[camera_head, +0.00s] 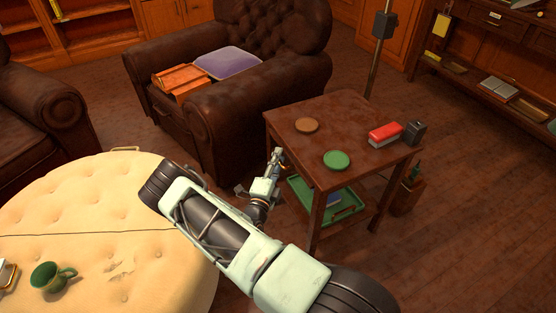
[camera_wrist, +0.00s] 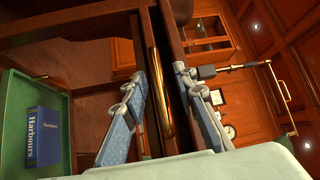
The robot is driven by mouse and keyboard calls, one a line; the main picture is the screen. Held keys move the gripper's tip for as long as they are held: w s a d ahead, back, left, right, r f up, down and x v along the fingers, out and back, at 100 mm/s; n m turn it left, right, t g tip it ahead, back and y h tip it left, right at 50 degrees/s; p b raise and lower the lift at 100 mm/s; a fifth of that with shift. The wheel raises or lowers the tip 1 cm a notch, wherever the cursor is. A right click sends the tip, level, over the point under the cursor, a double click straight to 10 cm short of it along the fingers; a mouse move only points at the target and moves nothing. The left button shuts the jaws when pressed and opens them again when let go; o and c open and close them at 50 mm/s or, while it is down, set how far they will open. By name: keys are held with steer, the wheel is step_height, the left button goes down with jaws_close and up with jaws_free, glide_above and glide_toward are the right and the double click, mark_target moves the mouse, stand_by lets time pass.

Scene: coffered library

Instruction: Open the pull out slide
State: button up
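The small dark wood side table (camera_head: 345,118) stands right of the armchair. In the wrist view a brass bar handle (camera_wrist: 160,85) runs along a dark wood front edge (camera_wrist: 181,78) below the tabletop, which I take as the pull-out slide. My gripper (camera_head: 279,161) is at the table's left side, close to that front. In the wrist view my gripper (camera_wrist: 161,76) has its two fingers apart, with the handle showing between them. I cannot tell whether either finger touches the handle. The slide's extent is hidden in the head view.
A red box (camera_head: 384,134), a dark small box (camera_head: 415,133), a green coaster (camera_head: 336,160) and a brown coaster (camera_head: 307,125) lie on top. Below is a green tray (camera_head: 345,211) with a blue book (camera_wrist: 43,137). The armchair (camera_head: 205,120) and cream ottoman (camera_head: 110,220) crowd the left.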

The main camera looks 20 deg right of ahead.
jaws_close()
steer(key=shift+a, duration=0.1)
